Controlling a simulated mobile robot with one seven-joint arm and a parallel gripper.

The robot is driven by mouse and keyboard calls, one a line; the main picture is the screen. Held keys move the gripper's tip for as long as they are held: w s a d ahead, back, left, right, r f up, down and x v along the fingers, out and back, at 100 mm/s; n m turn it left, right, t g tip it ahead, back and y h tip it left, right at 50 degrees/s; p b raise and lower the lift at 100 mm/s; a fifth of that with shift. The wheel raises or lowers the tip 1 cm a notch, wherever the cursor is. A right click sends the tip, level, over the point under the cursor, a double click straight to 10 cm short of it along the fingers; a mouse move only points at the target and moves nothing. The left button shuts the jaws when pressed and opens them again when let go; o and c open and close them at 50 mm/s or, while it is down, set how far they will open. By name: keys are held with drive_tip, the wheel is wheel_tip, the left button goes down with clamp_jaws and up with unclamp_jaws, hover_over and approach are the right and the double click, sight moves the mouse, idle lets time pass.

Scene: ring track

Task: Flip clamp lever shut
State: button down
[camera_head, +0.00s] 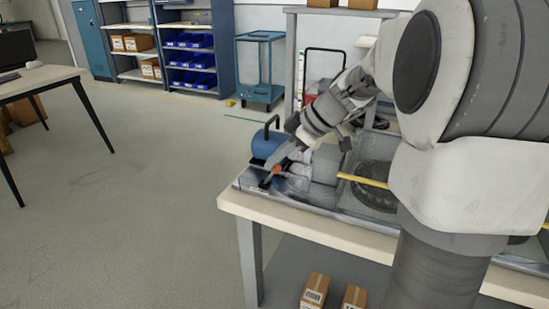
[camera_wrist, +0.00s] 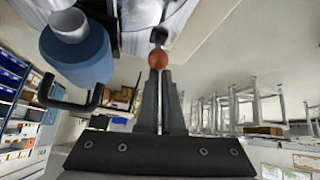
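The clamp lever shows in the wrist view as a short dark stem (camera_wrist: 158,37) with an orange-brown ball knob (camera_wrist: 158,58). The knob also shows in the head view (camera_head: 277,170), near the left end of the bench fixture. My gripper (camera_wrist: 161,72) has its two fingers nearly together, with only a thin gap. The knob lies right at the fingertips, not clearly between them; I cannot tell whether they touch. In the head view my gripper (camera_head: 283,160) reaches down toward the knob. The rest of the clamp is hard to make out.
A blue cylinder (camera_wrist: 80,52) with a black handle (camera_wrist: 70,100) stands close beside my gripper; it also shows in the head view (camera_head: 267,142). A yellow bar (camera_head: 362,181) lies across the tray on the bench (camera_head: 300,225). The floor left of the bench is clear.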

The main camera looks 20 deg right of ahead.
drive_tip(key=shift+s+d+f, duration=0.15)
drive_tip(key=shift+d, duration=0.15)
drive_tip(key=shift+w+a+r, duration=0.2)
drive_tip(key=shift+a+r, duration=0.05)
drive_tip(key=p+v, duration=0.3)
drive_tip(key=v, duration=0.6)
drive_tip(key=shift+s+a+r+p, duration=0.25)
drive_tip(key=shift+s+a+p, duration=0.05)
drive_tip(key=shift+a+p, duration=0.05)
